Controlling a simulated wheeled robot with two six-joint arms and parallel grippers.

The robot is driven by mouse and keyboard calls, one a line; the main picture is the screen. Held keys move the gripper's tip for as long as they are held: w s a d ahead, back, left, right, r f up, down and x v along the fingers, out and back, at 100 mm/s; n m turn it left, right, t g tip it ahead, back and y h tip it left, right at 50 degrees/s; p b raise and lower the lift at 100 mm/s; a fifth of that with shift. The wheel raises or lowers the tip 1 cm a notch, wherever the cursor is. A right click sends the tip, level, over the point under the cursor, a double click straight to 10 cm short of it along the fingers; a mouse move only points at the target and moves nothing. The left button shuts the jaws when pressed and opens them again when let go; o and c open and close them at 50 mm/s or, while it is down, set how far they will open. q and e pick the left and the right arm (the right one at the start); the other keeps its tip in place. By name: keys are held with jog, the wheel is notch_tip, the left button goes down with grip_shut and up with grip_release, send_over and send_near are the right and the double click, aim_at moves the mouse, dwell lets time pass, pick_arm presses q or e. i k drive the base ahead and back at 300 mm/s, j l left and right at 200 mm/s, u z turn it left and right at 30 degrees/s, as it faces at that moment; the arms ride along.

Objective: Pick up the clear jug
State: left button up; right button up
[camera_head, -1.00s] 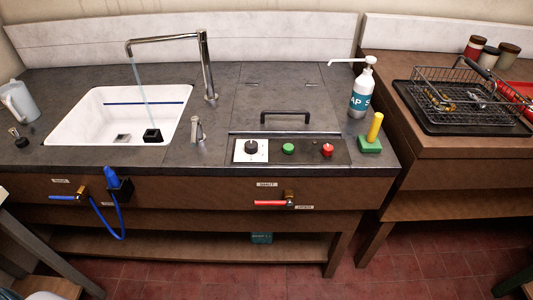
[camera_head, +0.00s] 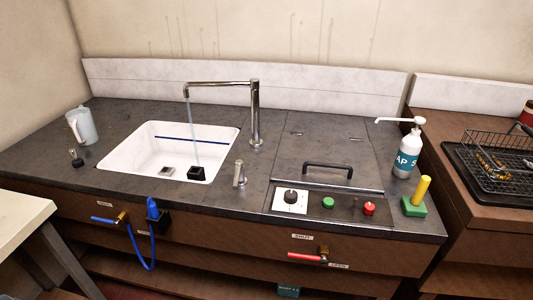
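The clear jug (camera_head: 82,126) stands upright on the grey counter at the far left, left of the sink. It looks pale and translucent, with its handle on the left side. Nothing touches it. Neither of my grippers shows in the head view.
A white sink (camera_head: 168,150) with a running tap (camera_head: 254,112) is right of the jug. A soap bottle (camera_head: 407,152) and wire basket (camera_head: 490,160) are at right. A pale table (camera_head: 20,220) is at lower left.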

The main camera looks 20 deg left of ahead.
aim_at(80, 120)
jog(key=u, duration=2)
jog(key=j+u, duration=0.1)
jog(key=j, duration=0.1)
